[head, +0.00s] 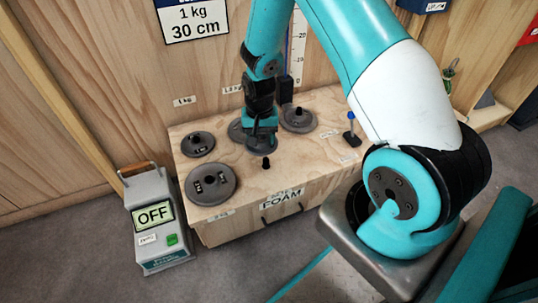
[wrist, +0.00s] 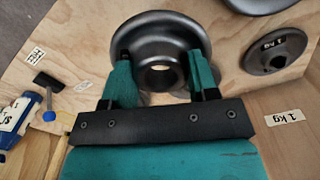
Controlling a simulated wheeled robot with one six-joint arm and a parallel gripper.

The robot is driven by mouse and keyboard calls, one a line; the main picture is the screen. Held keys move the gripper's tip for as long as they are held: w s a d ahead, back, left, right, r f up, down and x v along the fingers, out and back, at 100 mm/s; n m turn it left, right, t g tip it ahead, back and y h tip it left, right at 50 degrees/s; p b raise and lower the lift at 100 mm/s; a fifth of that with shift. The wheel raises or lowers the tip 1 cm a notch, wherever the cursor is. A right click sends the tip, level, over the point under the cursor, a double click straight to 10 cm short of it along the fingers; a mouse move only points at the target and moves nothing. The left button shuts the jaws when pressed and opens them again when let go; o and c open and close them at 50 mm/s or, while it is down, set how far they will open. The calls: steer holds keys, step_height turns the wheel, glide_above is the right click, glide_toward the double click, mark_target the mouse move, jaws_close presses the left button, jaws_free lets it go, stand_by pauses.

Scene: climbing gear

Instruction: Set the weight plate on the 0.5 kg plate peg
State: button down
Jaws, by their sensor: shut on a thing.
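My gripper (head: 262,128) is shut on a dark grey round weight plate (head: 261,144), above the wooden box top. In the wrist view my gripper (wrist: 162,75) has its two teal fingers at either side of the plate's hub (wrist: 158,25). Bare wood shows through the centre hole. A short black peg (head: 266,163) stands bare on the box top just in front of the held plate. The peg's label is not readable. I cannot tell how far the plate is above the wood.
Other plates rest on the wooden box (head: 250,187): one by the 1 kg label (head: 198,144), a larger one at front left (head: 211,185), one at back right (head: 298,121). A scale reading OFF (head: 155,217) is on the floor.

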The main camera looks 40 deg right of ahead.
steer(key=m+b, duration=0.2)
glide_above(266, 158)
step_height(266, 158, down, 5)
steer(key=shift+f, duration=0.2)
step_height(266, 158, down, 5)
steer(key=b, duration=0.4)
steer(key=shift+f, duration=0.15)
steer(key=shift+p, duration=0.35)
stand_by(0.7)
steer(key=shift+f+b, duration=0.4)
steer(key=shift+f, duration=0.2)
stand_by(0.5)
steer(key=c, duration=0.7)
jaws_free()
steer(key=shift+o, duration=0.2)
step_height(266, 158, up, 11)
steer(key=p, duration=1)
